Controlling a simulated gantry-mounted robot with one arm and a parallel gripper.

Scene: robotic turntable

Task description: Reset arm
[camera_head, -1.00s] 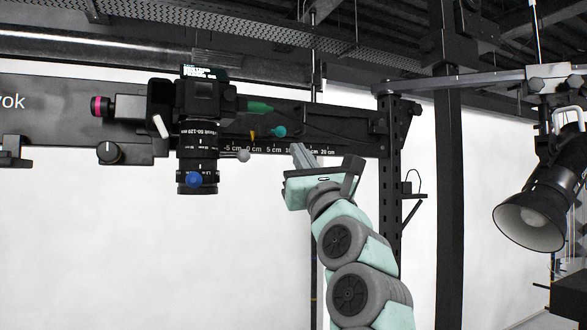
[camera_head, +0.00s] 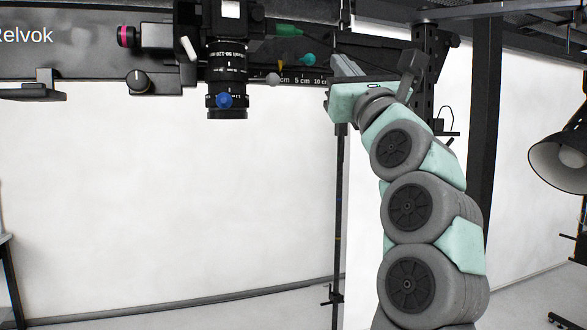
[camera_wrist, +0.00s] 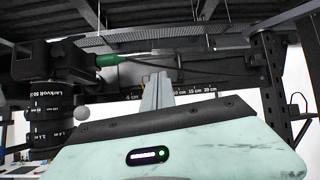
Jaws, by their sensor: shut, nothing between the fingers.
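My gripper (camera_head: 347,68) is at the upper middle of the head view, at the end of my mint and grey arm, pointing up and left. Its two fingers lie together and hold nothing. In the wrist view the shut fingers (camera_wrist: 157,92) stand in front of the scaled rail. The black camera with its lens (camera_head: 227,75) hangs to the left of my gripper, apart from it. The lens also shows at the left of the wrist view (camera_wrist: 47,120).
A dark rail (camera_head: 75,60) with a centimetre scale runs behind my gripper. A black post (camera_head: 421,75) and a lamp (camera_head: 562,160) stand to the right. Below the lens is free room.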

